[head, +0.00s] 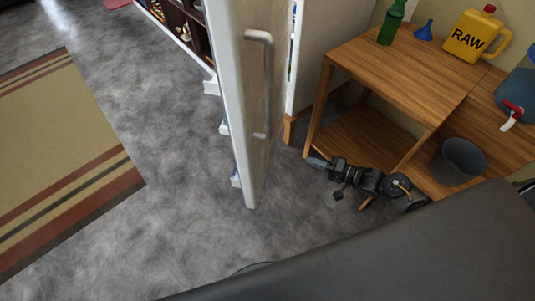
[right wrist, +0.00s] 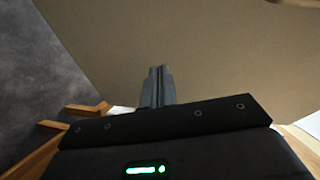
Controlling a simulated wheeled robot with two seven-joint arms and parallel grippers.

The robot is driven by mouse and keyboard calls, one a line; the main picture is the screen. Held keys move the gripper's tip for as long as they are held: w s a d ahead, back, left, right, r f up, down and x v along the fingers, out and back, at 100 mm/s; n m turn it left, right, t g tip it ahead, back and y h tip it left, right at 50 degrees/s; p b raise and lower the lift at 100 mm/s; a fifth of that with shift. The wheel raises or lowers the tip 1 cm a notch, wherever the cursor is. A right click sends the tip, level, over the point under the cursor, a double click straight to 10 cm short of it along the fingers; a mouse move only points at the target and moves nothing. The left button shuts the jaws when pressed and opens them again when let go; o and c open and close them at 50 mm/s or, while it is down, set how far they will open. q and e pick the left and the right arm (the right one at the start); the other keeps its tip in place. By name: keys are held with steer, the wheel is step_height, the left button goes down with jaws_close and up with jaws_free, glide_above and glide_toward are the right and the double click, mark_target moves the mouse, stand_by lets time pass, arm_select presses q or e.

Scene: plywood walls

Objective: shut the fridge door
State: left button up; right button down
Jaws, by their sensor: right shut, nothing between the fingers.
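The fridge door (head: 240,120) stands open in the middle of the head view, seen nearly edge-on, with its lower corner over the grey floor. Its long handle (head: 268,85) is on the right-hand face. White door shelves show on its left side. The fridge body (head: 325,45) is behind it to the right. My right gripper (head: 312,162) is to the right of the door's lower part, pointing left towards it, with a gap between. In the right wrist view its fingers (right wrist: 157,88) are together and empty, before a plain beige surface I cannot identify for certain. My left gripper is not in view.
A wooden table (head: 405,65) stands right of the fridge, close behind my right arm. It holds a green bottle (head: 392,22), a blue funnel (head: 423,31) and a yellow jug (head: 476,37). A grey bucket (head: 458,162) is lower right. Floor left of the door is clear towards a striped rug (head: 60,150).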

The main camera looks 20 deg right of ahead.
step_height(320, 180, up, 8)
steer(key=s+a+f+g+y+b, duration=0.1)
steer(key=a+g+y+b, duration=0.1)
steer(key=a+y, duration=0.15)
glide_toward(257, 142)
steer(key=shift+y, duration=0.35)
steer(key=x, duration=0.6)
steer(key=shift+w+f, duration=0.2)
steer(key=shift+f, duration=0.05)
steer(key=shift+w+a, duration=0.15)
steer(key=shift+a, duration=0.1)
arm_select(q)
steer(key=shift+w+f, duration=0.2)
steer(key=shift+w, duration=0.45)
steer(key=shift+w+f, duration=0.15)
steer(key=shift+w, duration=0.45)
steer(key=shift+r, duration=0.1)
arm_select(e)
steer(key=shift+a, duration=0.1)
